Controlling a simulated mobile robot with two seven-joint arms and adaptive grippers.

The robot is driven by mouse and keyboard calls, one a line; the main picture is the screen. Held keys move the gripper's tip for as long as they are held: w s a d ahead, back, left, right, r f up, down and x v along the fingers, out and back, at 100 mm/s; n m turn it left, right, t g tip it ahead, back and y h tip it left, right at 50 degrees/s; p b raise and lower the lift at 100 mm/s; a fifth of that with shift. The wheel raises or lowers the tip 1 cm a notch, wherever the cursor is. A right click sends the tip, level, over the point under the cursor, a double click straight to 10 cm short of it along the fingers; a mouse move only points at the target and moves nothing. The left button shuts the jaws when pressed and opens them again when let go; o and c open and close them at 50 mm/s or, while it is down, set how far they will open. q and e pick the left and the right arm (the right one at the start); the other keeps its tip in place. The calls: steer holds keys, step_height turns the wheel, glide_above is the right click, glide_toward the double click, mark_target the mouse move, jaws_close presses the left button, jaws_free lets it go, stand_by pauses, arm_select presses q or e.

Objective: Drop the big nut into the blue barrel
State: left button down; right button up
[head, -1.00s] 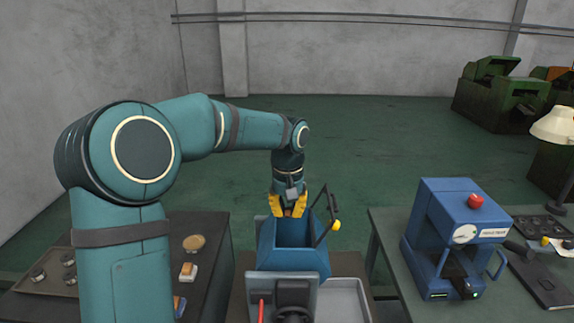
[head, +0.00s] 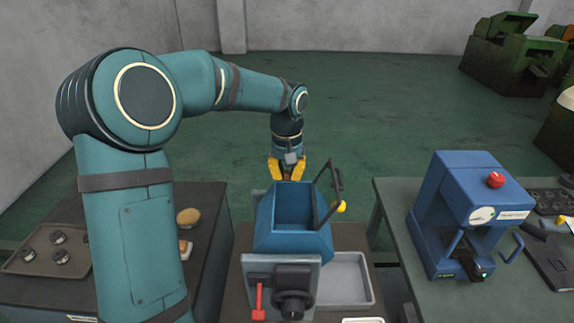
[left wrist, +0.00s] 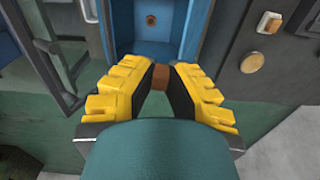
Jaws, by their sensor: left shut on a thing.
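The blue barrel (head: 293,243) stands open at the top in the middle of the head view, and its blue inside (left wrist: 150,38) shows in the left wrist view. My left gripper (head: 288,178) points down at the barrel's far rim. In the left wrist view my left gripper (left wrist: 161,82) has its yellow fingers shut on a small brown piece, seemingly the big nut (left wrist: 161,77). My right gripper is in neither current view.
A hinged frame (head: 330,190) stands up at the barrel's right side. A pale tray (head: 345,280) lies right of the barrel. The left bench holds a brown tray (head: 30,262) with several small parts. A blue machine (head: 465,215) stands on the right table.

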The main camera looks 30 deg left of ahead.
mark_target(287, 172)
arm_select(q)
steer(key=shift+f+b, duration=0.9)
steer(key=shift+f, duration=0.55)
steer(key=c, duration=1)
jaws_free()
step_height(287, 172, up, 12)
steer(key=shift+r, duration=0.1)
